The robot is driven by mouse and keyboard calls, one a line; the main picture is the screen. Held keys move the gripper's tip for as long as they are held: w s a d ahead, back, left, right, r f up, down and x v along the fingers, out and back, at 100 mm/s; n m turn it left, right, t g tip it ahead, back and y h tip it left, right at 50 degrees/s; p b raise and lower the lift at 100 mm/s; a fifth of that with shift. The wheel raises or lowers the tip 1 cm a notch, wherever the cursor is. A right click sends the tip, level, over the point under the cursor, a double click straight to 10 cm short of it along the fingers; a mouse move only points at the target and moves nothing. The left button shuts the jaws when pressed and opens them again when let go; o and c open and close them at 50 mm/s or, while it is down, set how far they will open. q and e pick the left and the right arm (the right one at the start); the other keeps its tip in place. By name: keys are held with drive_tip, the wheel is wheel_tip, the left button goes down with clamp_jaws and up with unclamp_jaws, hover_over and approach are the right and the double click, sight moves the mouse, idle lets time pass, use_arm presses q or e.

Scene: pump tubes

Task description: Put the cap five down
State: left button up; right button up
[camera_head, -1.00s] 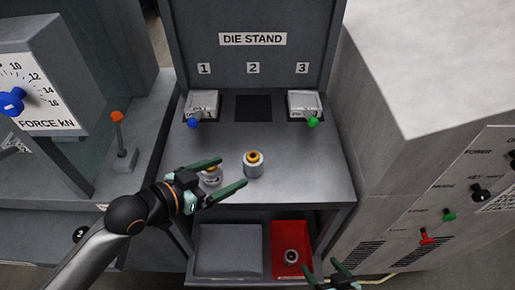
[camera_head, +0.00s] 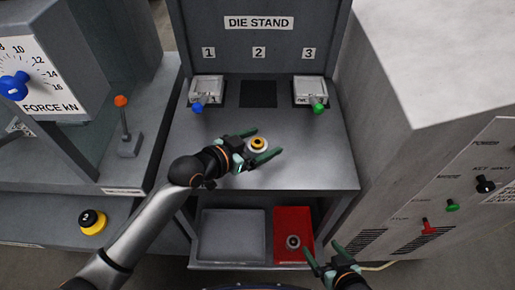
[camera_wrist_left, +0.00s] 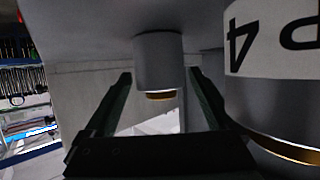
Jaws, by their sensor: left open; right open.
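A silver cylindrical cap (camera_head: 258,144) with an orange-gold ring on top stands on the die stand's table. My left gripper (camera_head: 269,140) is open, with its fingers on either side of this cap. In the left wrist view, which looks inverted, the plain grey cap (camera_wrist_left: 158,60) shows between the open fingers, apart from them. A larger, nearer cylinder (camera_wrist_left: 285,95) with a white label reading "P" and "4" stands beside the gripper. In the head view my left arm hides it. I cannot read which cap is five. My right gripper (camera_head: 322,253) is open and empty, low at the front.
A red bin (camera_head: 280,220) with a silver ring-shaped part (camera_head: 293,242) and a grey tray (camera_head: 232,235) sit on the lower shelf. The table's right side is clear.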

use_arm(q)
drive_tip(key=shift+x, duration=1.05)
clamp_jaws()
